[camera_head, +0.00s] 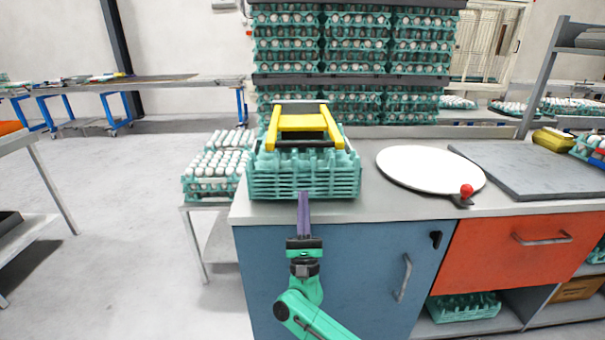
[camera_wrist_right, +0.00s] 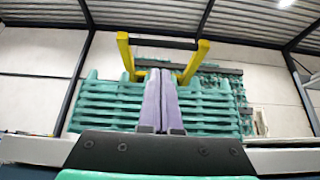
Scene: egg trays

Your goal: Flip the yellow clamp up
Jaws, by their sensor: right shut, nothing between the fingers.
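The yellow clamp (camera_head: 303,122) is a frame with two side arms and a cross plate. It lies over a stack of empty green egg trays (camera_head: 303,182) on the counter's left end. In the right wrist view the clamp (camera_wrist_right: 125,54) shows as two yellow uprights joined by a dark bar, above the green trays (camera_wrist_right: 107,107). My right gripper (camera_head: 304,196) is in front of the tray stack, its purple fingers pointing up towards it. The fingers (camera_wrist_right: 161,75) are shut together with nothing between them. I cannot tell whether they touch the trays. My left gripper is not in view.
The grey counter (camera_head: 370,207) holds a white round plate (camera_head: 430,168) with a red knob (camera_head: 466,190) and a dark grey board (camera_head: 530,172). Egg-filled trays (camera_head: 212,170) stand left of the stack. Tall egg stacks (camera_head: 355,60) rise behind.

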